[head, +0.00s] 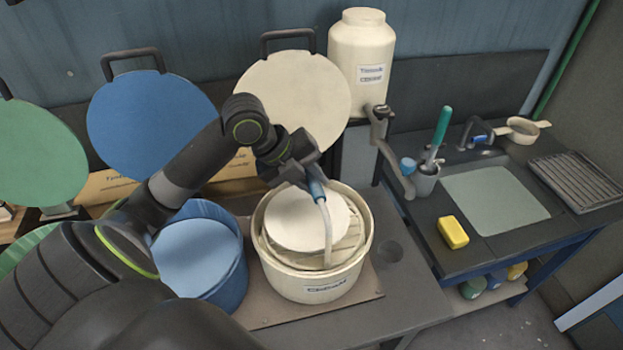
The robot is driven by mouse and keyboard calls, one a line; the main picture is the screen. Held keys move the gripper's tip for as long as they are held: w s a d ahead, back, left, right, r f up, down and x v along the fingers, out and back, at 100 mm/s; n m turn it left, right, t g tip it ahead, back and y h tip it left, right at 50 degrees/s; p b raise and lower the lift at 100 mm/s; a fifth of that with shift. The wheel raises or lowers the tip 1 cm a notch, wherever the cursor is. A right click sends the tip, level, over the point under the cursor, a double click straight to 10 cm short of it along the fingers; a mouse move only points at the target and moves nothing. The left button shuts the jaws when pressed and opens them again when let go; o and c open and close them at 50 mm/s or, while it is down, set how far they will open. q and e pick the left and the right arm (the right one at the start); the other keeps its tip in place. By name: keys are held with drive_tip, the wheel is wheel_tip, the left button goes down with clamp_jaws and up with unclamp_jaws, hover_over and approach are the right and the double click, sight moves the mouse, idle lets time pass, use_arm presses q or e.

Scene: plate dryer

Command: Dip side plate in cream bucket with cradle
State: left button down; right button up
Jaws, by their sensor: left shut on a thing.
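The cream bucket (312,289) stands on the bench in front of the cream lid, with a dark label on its front. A pale round side plate (299,222) lies inside the bucket's mouth. The cradle (327,236) has a pale curved rod that goes down past the plate into the bucket, and a blue grip at its top. Part of the cradle under the plate is hidden. My left gripper (312,180) is shut on the cradle's blue grip, above the bucket's back rim. My right gripper is not in view.
A blue bucket (222,282) stands close left of the cream one. Blue (150,120), cream (295,95) and green (35,150) lids stand behind. A large cream jar (361,50) is at the back. The right bench holds a yellow sponge (453,231) and a drying rack (577,180).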

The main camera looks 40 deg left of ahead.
use_arm(q)
drive_tip(key=shift+r+p, duration=2.2)
drive_tip(key=shift+r, duration=0.65)
drive_tip(key=shift+f, duration=0.1)
